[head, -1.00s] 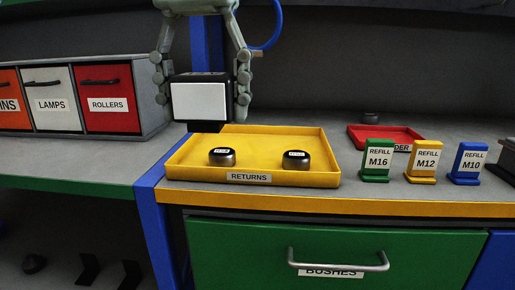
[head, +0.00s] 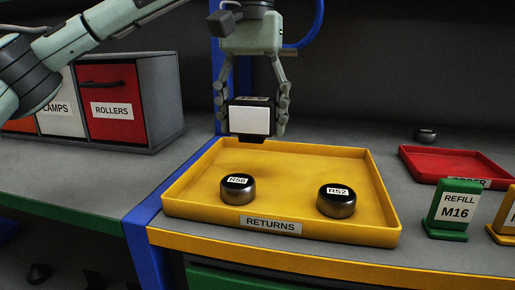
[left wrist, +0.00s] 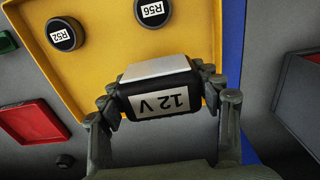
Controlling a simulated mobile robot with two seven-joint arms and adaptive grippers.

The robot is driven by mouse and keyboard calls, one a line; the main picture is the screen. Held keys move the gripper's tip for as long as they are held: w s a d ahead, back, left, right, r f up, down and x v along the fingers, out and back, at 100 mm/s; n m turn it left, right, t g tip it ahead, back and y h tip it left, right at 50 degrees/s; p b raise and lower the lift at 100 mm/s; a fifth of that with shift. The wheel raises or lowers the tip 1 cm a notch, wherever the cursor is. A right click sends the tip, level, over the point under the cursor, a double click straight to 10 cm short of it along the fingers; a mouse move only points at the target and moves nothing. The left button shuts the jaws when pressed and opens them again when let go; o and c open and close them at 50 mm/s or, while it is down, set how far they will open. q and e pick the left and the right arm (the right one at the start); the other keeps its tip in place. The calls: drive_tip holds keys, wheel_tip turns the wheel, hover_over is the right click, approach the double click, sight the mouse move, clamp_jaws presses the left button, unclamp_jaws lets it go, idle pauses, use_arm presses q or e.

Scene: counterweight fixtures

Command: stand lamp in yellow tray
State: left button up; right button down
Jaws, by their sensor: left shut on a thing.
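The lamp (head: 250,118) is a black block with a white front panel. My left gripper (head: 257,112) is shut on it, with one finger on each side, and holds it upright. It appears at the back left of the yellow tray (head: 320,229), labelled RETURNS; its exact height above the tray is unclear. In the left wrist view the lamp (left wrist: 157,97) shows a "12 V" label between the fingers, with the yellow tray (left wrist: 95,85) below it. My right gripper is out of view.
Two dark round weights, R56 (head: 238,189) and R52 (head: 336,201), stand in the tray's front half. A red tray (head: 455,164) and a green M16 refill stand (head: 452,212) are to the right. Drawers (head: 112,105) stand at the left. The tray's middle rear is clear.

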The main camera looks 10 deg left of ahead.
sight(255, 165)
use_arm(q)
drive_tip(key=w+f, duration=0.1)
drive_tip(key=w, duration=0.1)
drive_tip(key=shift+w+a+f, duration=0.2)
drive_tip(key=shift+w+f, duration=0.15)
drive_tip(key=shift+w, duration=0.05)
drive_tip(key=shift+w+a+f, duration=0.1)
drive_tip(key=shift+w+f, duration=0.2)
drive_tip(key=shift+w, duration=0.1)
wheel_tip(255, 165, down, 4)
drive_tip(key=shift+r, duration=0.1)
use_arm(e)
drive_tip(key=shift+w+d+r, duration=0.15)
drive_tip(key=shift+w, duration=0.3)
use_arm(q)
drive_tip(key=o, duration=1.5)
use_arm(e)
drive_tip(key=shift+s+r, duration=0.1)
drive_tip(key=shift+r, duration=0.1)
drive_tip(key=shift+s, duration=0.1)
